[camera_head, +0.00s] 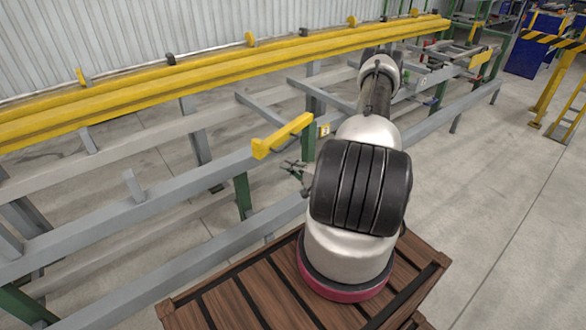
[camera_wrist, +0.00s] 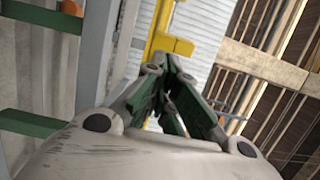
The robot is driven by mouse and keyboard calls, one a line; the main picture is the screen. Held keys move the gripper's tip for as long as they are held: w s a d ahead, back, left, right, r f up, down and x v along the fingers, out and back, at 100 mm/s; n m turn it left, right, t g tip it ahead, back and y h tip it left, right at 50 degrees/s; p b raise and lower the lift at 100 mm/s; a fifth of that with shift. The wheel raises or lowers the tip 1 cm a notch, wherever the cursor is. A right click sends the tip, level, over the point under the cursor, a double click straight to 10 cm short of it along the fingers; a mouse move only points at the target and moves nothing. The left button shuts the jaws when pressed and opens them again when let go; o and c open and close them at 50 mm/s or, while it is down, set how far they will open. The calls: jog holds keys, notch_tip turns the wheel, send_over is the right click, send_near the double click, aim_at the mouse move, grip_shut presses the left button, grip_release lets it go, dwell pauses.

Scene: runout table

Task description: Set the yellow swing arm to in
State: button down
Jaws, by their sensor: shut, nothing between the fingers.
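The yellow swing arm (camera_head: 283,136) is a short yellow bar above the grey rail in the middle of the head view. Its blocky end points left and toward me; its other end is near a small numbered tag (camera_head: 324,130). In the wrist view a yellow bar with a crosspiece (camera_wrist: 171,43) shows beyond the fingers. My gripper (camera_head: 291,167) is just below and right of the bar's blocky end, seemingly apart from it. In the wrist view my gripper (camera_wrist: 170,68) has its fingers shut and empty. My arm hides part of the rail behind it.
Grey rails (camera_head: 150,210) on green legs (camera_head: 243,195) run across below the swing arm. Long yellow beams (camera_head: 200,75) lie behind. A brown slatted wooden surface (camera_head: 235,300) is in front. Concrete floor at the right (camera_head: 480,200) is clear.

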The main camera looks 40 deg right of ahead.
aim_at(265, 153)
jog(key=x, duration=0.8)
jog(key=shift+w, duration=0.35)
jog(key=x, duration=0.8)
jog(key=shift+w+a, duration=0.25)
jog(key=shift+w, duration=0.05)
jog(key=shift+s, duration=0.1)
